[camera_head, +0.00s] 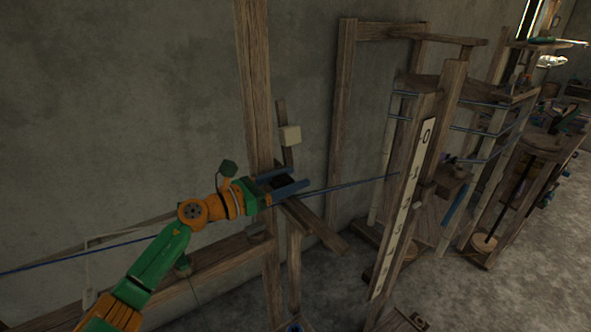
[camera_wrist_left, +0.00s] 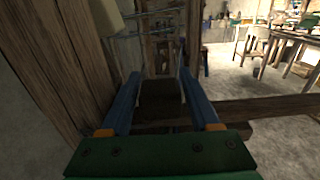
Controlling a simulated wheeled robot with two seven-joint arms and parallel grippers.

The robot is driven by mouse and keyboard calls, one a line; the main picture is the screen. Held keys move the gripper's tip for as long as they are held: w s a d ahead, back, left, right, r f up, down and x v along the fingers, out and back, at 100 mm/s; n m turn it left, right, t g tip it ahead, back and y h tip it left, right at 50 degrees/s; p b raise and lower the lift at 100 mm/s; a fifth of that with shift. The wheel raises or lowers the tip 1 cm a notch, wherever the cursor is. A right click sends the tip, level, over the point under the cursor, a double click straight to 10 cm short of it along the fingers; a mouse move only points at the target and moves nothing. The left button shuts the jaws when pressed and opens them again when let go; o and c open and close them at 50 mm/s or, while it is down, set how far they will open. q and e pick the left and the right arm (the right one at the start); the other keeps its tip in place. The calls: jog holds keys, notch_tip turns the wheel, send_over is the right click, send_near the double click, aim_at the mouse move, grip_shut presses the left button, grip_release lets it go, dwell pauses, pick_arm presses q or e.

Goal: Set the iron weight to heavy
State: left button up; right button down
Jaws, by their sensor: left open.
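My left gripper (camera_head: 297,179) reaches in from the left, beside a tall wooden post. Its two blue fingers are apart. In the left wrist view a dark block (camera_wrist_left: 160,98) shows between the fingers (camera_wrist_left: 161,78), with a gap on each side. I cannot tell whether this block is the iron weight, or whether it is attached to the loom. A cream block (camera_head: 290,136) sits on a short wooden bar just above the gripper. A white numbered scale (camera_head: 405,205) runs down a loom post to the right, with a small pale knob (camera_head: 420,194) beside it.
The tall wooden post (camera_head: 255,80) stands close to the gripper. A blue rod (camera_head: 350,184) runs across towards the scale post. A slanted plank (camera_head: 315,225) lies below the fingers. More loom frames stand at the right, and bare wall is behind.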

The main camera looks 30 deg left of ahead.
pick_arm(q)
jog(key=shift+x, duration=0.75)
jog(key=shift+f, duration=0.1)
grip_shut()
dwell(0.8)
